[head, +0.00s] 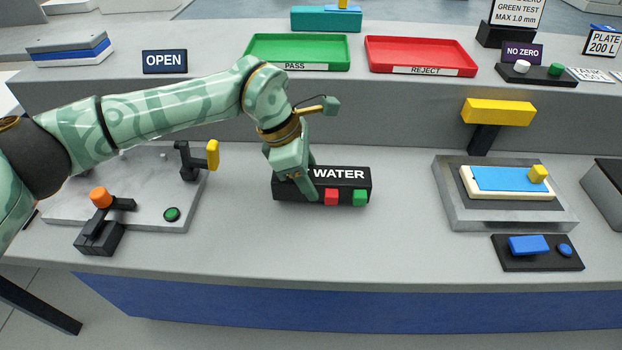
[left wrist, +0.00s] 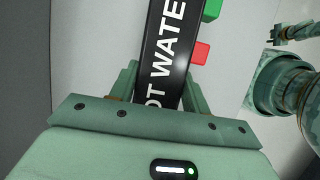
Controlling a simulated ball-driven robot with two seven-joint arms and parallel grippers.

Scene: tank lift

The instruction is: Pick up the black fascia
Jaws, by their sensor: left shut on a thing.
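The black fascia (head: 345,187) lies on the grey bench in the middle of the head view. It has white lettering, of which "WATER" reads clearly, and a red and a green button on its front. My left gripper (head: 300,187) is at its left part, shut on it, and hides the first letters. In the left wrist view the fascia (left wrist: 171,50) runs up between the fingers of the gripper (left wrist: 160,90). I cannot tell whether it is lifted off the bench. My right gripper is not seen in the head view.
A grey plate with an orange knob (head: 100,197) and a yellow-handled clamp (head: 212,154) is at left. A metal block with a blue-topped piece (head: 505,177) and a black control box (head: 537,252) are at right. Green (head: 298,38) and red (head: 420,42) trays stand on the raised shelf behind.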

